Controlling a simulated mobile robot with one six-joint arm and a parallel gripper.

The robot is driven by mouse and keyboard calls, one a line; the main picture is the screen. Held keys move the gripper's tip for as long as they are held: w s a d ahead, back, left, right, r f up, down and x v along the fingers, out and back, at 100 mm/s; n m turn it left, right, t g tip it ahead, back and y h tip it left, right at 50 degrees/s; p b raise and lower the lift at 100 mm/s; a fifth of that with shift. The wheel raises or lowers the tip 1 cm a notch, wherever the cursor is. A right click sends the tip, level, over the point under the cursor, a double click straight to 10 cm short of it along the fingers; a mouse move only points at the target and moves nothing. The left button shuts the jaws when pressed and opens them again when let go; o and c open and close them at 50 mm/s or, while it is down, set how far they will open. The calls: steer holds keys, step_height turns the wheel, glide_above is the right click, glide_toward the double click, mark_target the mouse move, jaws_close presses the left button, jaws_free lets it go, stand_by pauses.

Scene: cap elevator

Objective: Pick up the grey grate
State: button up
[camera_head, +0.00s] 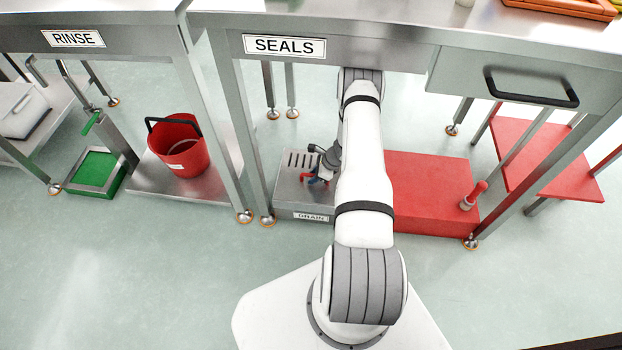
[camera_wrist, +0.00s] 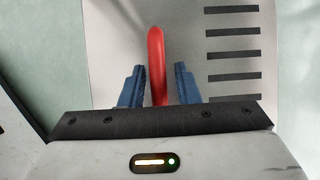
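The grey grate (camera_head: 290,183) is a flat metal plate with a row of dark slots, above a DRAIN label under the SEALS table. It also shows in the wrist view (camera_wrist: 222,60), slots at the right. A red handle (camera_wrist: 156,45) stands up from the plate, left of the slots. My gripper (camera_wrist: 158,84) has its two blue fingers on either side of the handle, open, with gaps between them and it. In the head view my gripper (camera_head: 314,178) is low over the grate, and my arm hides the grate's right part.
A red block (camera_head: 425,180) is right of the grate, with a small red-handled object (camera_head: 473,195) at its right end. The SEALS table (camera_head: 390,45) and its legs frame the space.

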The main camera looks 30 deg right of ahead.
jaws_close()
steer(key=shift+r, duration=0.15)
stand_by(0.4)
